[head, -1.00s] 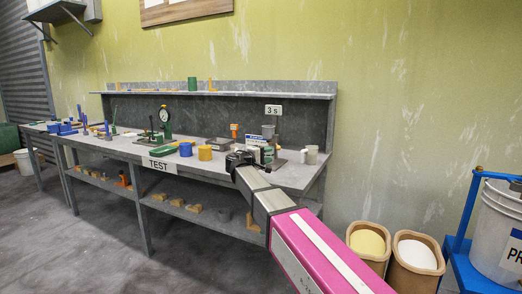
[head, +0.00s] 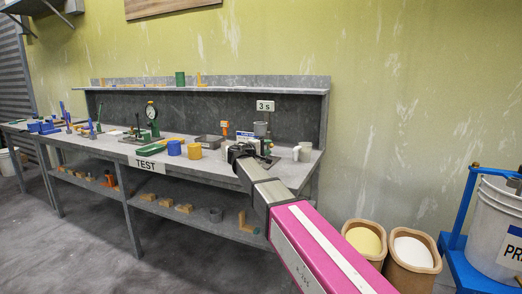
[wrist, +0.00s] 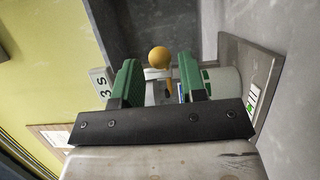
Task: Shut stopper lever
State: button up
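An orange-yellow ball knob (wrist: 158,57) on a short stem, likely the stopper lever's end, shows in the wrist view just beyond my fingertips. It lies in line with the gap between them. My gripper (wrist: 158,82) has two green fingers held apart, with nothing clearly gripped. A pale grey cup (wrist: 225,82) is right of the fingers in the wrist view. In the head view my gripper (head: 238,152) is over the right part of the bench, in front of a grey cup (head: 261,128) on a stand. My gripper hides the lever there.
The bench (head: 290,175) carries a blue cup (head: 174,148), a yellow cup (head: 194,151), a grey tray (head: 210,141) and pale cups (head: 303,153). A "3 s" sign (head: 265,106) is on the back panel. Sacks (head: 410,250) and a pail (head: 498,220) stand at right.

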jog(key=shift+x, duration=1)
jog(key=shift+s, duration=0.1)
jog(key=c, duration=0.5)
jog(key=shift+a, duration=0.1)
jog(key=shift+s+a, duration=0.1)
jog(key=shift+a, duration=0.25)
jog(key=o, duration=0.8)
jog(key=shift+a, duration=0.1)
